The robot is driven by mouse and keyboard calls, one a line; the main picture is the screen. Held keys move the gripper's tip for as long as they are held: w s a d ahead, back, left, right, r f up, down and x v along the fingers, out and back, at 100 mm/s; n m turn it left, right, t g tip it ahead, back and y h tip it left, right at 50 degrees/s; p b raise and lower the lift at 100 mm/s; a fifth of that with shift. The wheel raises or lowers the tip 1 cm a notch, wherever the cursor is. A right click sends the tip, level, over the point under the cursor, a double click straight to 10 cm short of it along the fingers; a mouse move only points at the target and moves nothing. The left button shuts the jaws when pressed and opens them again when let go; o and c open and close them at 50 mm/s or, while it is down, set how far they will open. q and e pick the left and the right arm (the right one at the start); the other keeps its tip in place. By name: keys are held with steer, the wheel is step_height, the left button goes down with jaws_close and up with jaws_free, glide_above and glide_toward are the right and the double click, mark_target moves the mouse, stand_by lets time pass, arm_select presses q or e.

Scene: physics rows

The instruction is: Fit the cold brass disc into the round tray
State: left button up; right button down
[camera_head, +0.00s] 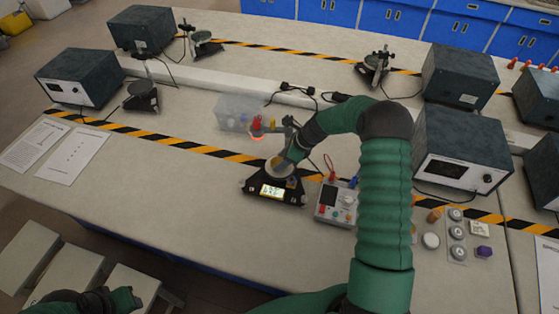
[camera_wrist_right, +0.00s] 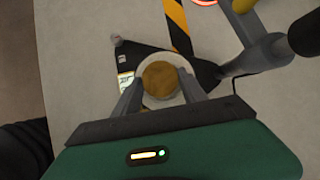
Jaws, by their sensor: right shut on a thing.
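The brass disc (camera_wrist_right: 160,78) is between the fingertips of my right gripper (camera_wrist_right: 160,88) in the wrist view. The gripper is shut on it. Below and around the disc shows the pale round tray (camera_wrist_right: 165,103), on a black triangular base with a lit display (camera_head: 272,191). The disc lies over the tray's middle in this view; whether it touches the tray's floor I cannot tell. In the head view my right gripper (camera_head: 283,163) hides most of the disc and tray. My left gripper (camera_head: 124,299) is low at the bottom left, away from the table items; its jaws are unclear.
A glowing orange ring (camera_head: 258,138) and a clear bin (camera_head: 238,112) stand just behind the base. A meter box (camera_head: 337,203) with a red lead is close on the right. Small weights (camera_head: 456,232) lie further right. The table front left is clear.

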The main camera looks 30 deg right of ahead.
steer(key=shift+d, duration=0.4)
steer(key=shift+r, duration=0.1)
steer(key=shift+d, duration=0.3)
steer(key=shift+a, duration=0.1)
steer(key=shift+a+p, duration=0.35)
steer(key=shift+a, duration=0.15)
steer(key=shift+d, duration=0.1)
stand_by(0.3)
steer(key=shift+f, duration=0.35)
steer(key=c, duration=0.6)
jaws_free()
